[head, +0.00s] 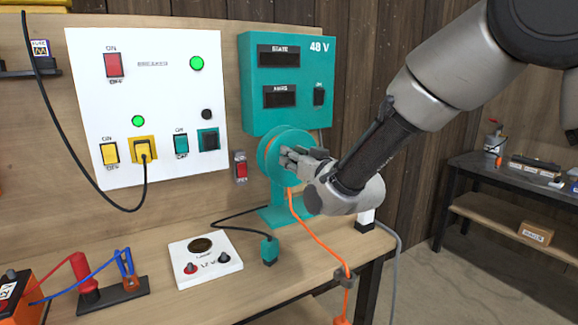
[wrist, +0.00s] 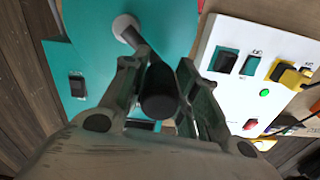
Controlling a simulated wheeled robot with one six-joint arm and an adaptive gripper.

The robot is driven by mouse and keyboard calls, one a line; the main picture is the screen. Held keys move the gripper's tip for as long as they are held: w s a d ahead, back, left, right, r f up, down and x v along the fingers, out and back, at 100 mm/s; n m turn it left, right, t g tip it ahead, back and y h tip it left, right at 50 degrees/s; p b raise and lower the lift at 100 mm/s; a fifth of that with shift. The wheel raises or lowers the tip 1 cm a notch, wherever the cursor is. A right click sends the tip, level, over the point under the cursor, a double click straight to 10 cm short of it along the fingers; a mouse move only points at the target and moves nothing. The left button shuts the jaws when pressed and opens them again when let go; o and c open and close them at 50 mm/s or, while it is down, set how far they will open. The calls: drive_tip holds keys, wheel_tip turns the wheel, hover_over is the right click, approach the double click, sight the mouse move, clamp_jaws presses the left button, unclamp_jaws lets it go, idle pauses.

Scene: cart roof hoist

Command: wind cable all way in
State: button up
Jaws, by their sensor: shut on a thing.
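A teal cable reel (head: 268,152) stands on the workbench below the teal 48 V box. Orange cable (head: 313,232) runs down from it past the bench's front edge. An orange piece (head: 342,320) shows at the cable's lower end, cut by the picture's edge. My gripper (head: 298,156) is at the front face of the reel. In the wrist view my gripper (wrist: 160,80) is shut on a dark crank handle (wrist: 158,100), with the teal reel disc (wrist: 165,25) and its pale hub (wrist: 124,27) behind. In the head view my gripper hides the handle.
The workbench (head: 180,225) carries a white lamp box (head: 204,258), a teal plug (head: 269,250) on a black lead, and red and blue wires at left. A white switch panel (head: 150,100) stands behind. A dark bracket (head: 345,279) is at the bench edge by the cable.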

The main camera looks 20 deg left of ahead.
drive_tip(key=shift+s+a+f, duration=0.1)
drive_tip(key=shift+s+f, duration=0.05)
drive_tip(key=shift+f, duration=0.5)
drive_tip(key=f, duration=0.3)
drive_tip(key=shift+s+a+f, duration=0.1)
drive_tip(key=shift+s+a, duration=0.05)
drive_tip(key=shift+a, duration=0.05)
drive_tip(key=shift+w+d+f, duration=0.25)
drive_tip(key=shift+w+f, duration=0.1)
drive_tip(key=shift+f, duration=0.35)
drive_tip(key=shift+w+d+f, duration=0.25)
drive_tip(key=shift+w+f, duration=0.1)
drive_tip(key=shift+f, duration=0.3)
